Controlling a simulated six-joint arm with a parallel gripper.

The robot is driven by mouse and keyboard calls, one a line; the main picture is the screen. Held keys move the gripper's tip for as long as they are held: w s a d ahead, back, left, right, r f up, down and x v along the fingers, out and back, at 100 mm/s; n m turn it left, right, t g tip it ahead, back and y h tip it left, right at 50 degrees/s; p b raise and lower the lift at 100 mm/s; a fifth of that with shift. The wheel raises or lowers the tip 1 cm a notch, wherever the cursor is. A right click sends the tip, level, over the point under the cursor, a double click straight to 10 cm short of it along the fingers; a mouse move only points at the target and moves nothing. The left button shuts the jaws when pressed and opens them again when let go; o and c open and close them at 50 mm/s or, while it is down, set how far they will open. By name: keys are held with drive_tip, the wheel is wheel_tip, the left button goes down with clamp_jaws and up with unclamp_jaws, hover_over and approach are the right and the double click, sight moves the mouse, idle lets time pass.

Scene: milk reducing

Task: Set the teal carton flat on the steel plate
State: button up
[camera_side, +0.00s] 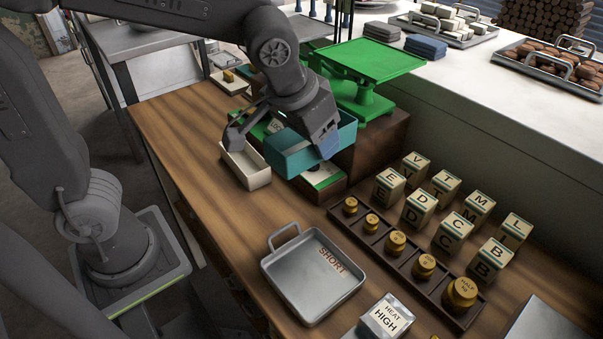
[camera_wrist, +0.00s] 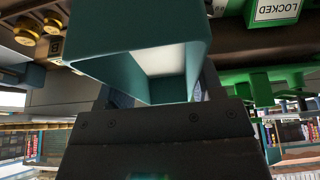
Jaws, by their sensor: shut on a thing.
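The teal carton (camera_side: 295,158) is an open-topped box with a pale inside, held above the wooden bench beside the green scale. My gripper (camera_side: 287,137) is shut on it, and a blue finger pad shows at its near wall. In the wrist view the carton (camera_wrist: 135,75) fills the space in front of my gripper (camera_wrist: 155,95). A flat grey metal plate (camera_side: 548,322) shows at the bottom right, cut off by the frame. A shallow steel tray (camera_side: 290,292) marked SHORT lies nearer the carton. I cannot tell which is the steel plate.
A cream carton (camera_side: 244,165) stands just left of the teal one. The green scale (camera_side: 368,65) rises behind. A rack of brass weights (camera_side: 400,250) and several lettered cartons (camera_side: 455,233) stand right. A HEAT HIGH block (camera_side: 387,318) stands in front. Bench left of the tray is clear.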

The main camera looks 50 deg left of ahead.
drive_tip(key=d+r+m+g+h, duration=0.1)
drive_tip(key=d+r+m+h, duration=0.2)
drive_tip(key=d+m, duration=0.7)
drive_tip(key=s+a+f+n+y, duration=0.1)
drive_tip(key=a+f+n+y, duration=0.1)
drive_tip(key=a+n, duration=0.5)
drive_tip(key=s+a+f+n+y, duration=0.2)
drive_tip(key=a+n+y, duration=0.1)
drive_tip(key=a+n, duration=0.45)
drive_tip(key=s+a+f+n+g+y, duration=0.35)
drive_tip(key=s+a+n, duration=0.65)
drive_tip(key=a+n, duration=0.35)
hover_over(242, 215)
drive_tip(key=d, duration=0.1)
drive_tip(key=shift+h, duration=0.45)
wheel_tip(242, 215, down, 7)
drive_tip(key=shift+d+f, duration=0.1)
drive_tip(key=shift+f, duration=0.1)
drive_tip(key=shift+d+f, duration=0.1)
drive_tip(key=shift+f, duration=1.95)
drive_tip(key=shift+f, duration=0.1)
